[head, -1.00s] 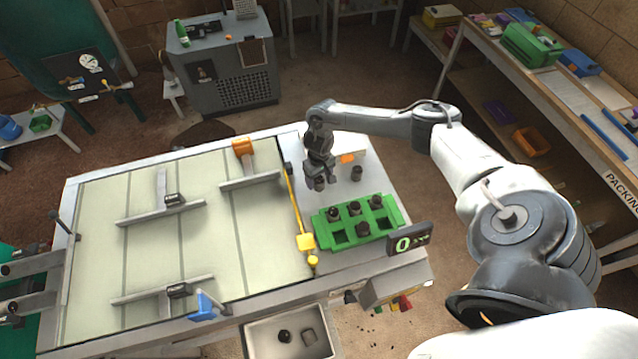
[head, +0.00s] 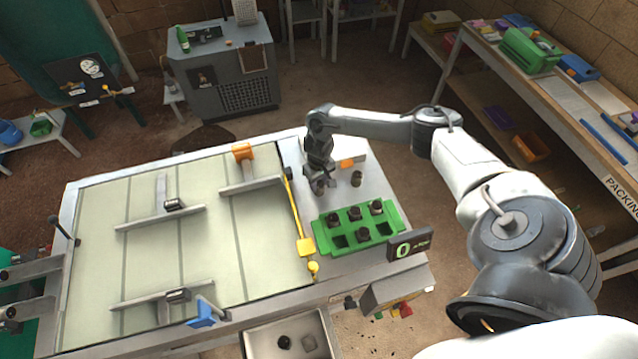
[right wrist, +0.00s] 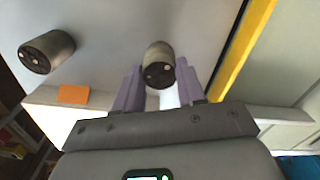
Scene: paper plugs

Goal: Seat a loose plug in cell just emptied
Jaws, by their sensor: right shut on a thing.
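The green block of cells (head: 322,243) stands on the right part of the bench. The front left cell (head: 340,241) and front right cell (head: 384,230) look empty. My right gripper (head: 319,184) is behind the block, shut on a dark cylindrical plug (right wrist: 158,66), which shows between its fingers in the right wrist view. I cannot tell if this plug is clear of the bench. Another loose plug (head: 356,178) stands to its right, also in the right wrist view (right wrist: 46,52). My left gripper is not in view.
A yellow bar (head: 298,215) runs left of the block. A counter display (head: 409,244) stands at its front right corner. An orange tag (head: 347,163) lies behind the loose plug. A grey bin (head: 290,335) with dark pieces is below the front edge.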

